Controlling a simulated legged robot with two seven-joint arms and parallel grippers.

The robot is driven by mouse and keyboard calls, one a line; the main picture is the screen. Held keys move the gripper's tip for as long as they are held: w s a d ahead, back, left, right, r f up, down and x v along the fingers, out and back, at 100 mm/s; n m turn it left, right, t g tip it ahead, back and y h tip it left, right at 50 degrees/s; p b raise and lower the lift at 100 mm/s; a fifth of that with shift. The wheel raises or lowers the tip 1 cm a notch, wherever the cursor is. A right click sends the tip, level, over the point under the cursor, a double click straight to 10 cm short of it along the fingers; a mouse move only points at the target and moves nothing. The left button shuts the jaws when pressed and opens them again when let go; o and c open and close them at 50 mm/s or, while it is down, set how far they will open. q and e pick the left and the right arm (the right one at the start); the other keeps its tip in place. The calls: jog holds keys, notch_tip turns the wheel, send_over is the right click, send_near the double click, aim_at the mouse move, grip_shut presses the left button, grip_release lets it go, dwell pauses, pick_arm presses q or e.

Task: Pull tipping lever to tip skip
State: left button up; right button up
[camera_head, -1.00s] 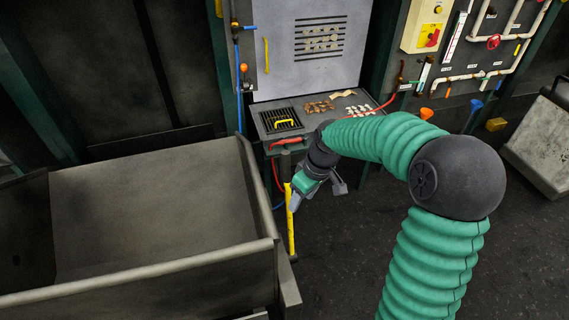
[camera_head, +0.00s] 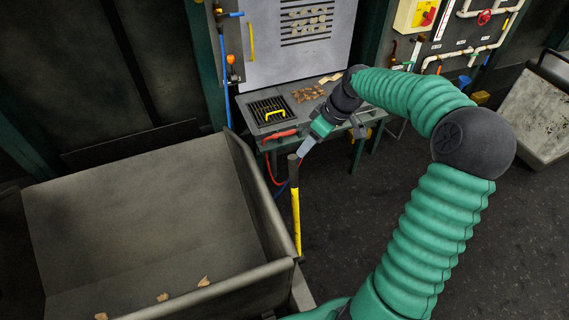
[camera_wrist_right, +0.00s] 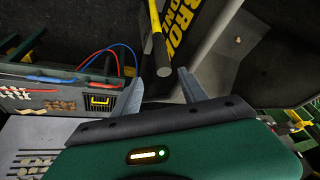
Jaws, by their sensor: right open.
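The tipping lever (camera_head: 296,205) is a yellow bar with a dark top end, standing beside the right side of the grey skip (camera_head: 262,205). The skip is a large open metal bin at the left of the head view. My right gripper (camera_head: 304,148) is just above the lever's top, apart from it as far as I can tell. In the right wrist view, its two fingers (camera_wrist_right: 160,92) are spread and empty. The lever's round dark end (camera_wrist_right: 162,71) shows between and beyond them. My left gripper is not in view.
A workbench (camera_head: 285,140) with a grate, a red-handled tool (camera_head: 280,135) and small pieces stands behind the lever. Red and blue hoses hang below it. A few small chips (camera_head: 162,297) show at the skip's near edge. The dark floor right of the lever is clear.

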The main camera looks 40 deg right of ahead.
aim_at(290, 169)
jog(key=p+x, duration=0.1)
jog(key=x, duration=1.3)
jog(key=shift+w+a+f+p, duration=0.1)
jog(key=shift+w+p, duration=0.05)
jog(key=shift+p, duration=0.2)
jog(key=shift+f, duration=0.25)
jog(key=shift+s+a, duration=0.1)
jog(key=shift+s, duration=0.15)
jog(key=shift+a, duration=0.1)
jog(key=shift+w+a, duration=0.1)
jog(key=shift+w, duration=0.1)
jog(key=c, duration=0.4)
jog(key=shift+f, duration=0.1)
jog(key=c, duration=0.7)
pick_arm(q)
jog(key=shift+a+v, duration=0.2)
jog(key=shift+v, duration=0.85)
